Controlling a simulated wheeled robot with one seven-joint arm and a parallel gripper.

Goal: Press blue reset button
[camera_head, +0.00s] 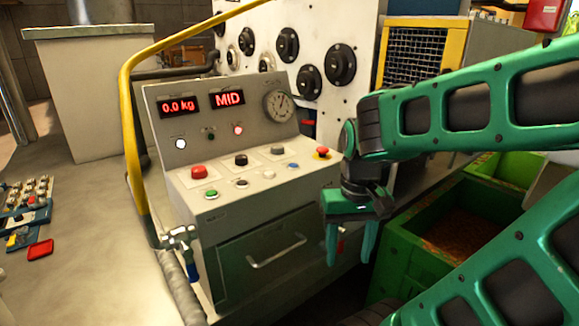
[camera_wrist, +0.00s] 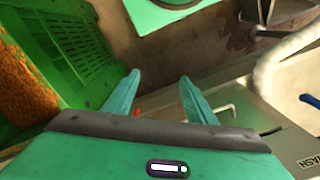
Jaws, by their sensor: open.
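The control console (camera_head: 226,218) stands in the middle of the head view, with a sloped top of several buttons. A small bluish button (camera_head: 292,165) sits at the right end of its front row; its colour is hard to be sure of at this size. My gripper (camera_head: 350,250) is open and empty, fingers pointing down, to the right of and below the button panel, apart from it. In the wrist view my gripper (camera_wrist: 160,80) shows two spread teal fingers with nothing between them. The bluish button is not seen in the wrist view.
A red-and-yellow mushroom button (camera_head: 321,153) sits at the panel's right edge near my wrist. A green button (camera_head: 211,193) and red button (camera_head: 199,172) are on the left. A yellow rail (camera_head: 130,130) rises left of the console. Green bins (camera_head: 430,240) stand right.

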